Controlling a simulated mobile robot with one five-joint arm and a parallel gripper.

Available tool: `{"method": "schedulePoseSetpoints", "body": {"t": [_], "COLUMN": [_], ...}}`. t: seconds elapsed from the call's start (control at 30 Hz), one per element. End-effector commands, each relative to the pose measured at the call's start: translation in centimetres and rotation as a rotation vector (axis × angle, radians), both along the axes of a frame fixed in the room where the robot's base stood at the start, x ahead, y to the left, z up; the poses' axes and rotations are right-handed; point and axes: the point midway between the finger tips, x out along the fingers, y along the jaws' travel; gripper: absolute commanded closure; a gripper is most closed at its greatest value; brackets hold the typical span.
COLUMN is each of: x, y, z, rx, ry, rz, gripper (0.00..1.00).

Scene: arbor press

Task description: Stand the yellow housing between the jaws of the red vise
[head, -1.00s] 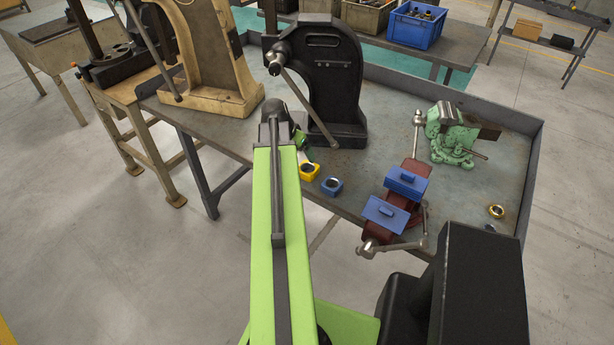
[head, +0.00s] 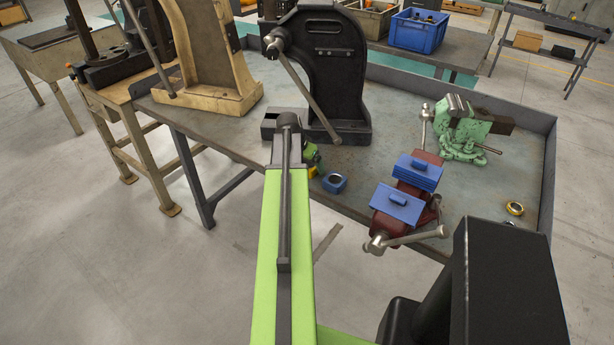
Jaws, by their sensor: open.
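The yellow housing (head: 313,172) is on the bench near its front edge, mostly hidden behind the end of my arm. Only a small yellow part shows. My gripper (head: 312,157) is seen only in part, as a green piece beside the arm's end, right at the housing. It is open; its fingertips are too hidden to tell whether they surround or touch the housing. The red vise (head: 384,228) stands at the bench's front edge to the right. Its two blue jaws (head: 397,206) are apart, with a gap between them and no housing seen there.
A blue housing (head: 335,183) lies just right of the yellow one. The black arbor press (head: 343,65) stands behind my gripper. A green vise (head: 462,130) and a brass ring (head: 515,208) are at the right. Raised bench walls (head: 549,170) bound the right side.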

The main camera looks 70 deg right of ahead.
Motion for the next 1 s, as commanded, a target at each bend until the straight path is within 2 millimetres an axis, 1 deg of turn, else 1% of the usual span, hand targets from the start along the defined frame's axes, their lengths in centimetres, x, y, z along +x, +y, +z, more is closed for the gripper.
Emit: {"method": "schedulePoseSetpoints", "body": {"t": [0.03,0.17,0.2,0.8,0.83,0.87,1.0], "x": [-0.03,-0.06,-0.06,-0.10,-0.10,-0.10,-0.12], "y": [-0.10,-0.05,-0.05,-0.07,-0.07,-0.08,-0.09], "z": [-0.29,0.00,0.00,0.00,0.01,0.01,0.04], "rx": [0.000,0.000,0.000,0.000,0.000,0.000,0.000], "ry": [0.000,0.000,0.000,-0.001,-0.001,-0.001,-0.001], "rz": [0.000,0.000,0.000,-0.002,-0.002,-0.002,-0.002], "gripper": [0.07,0.07,0.08,0.87,0.87,0.95,0.95]}}
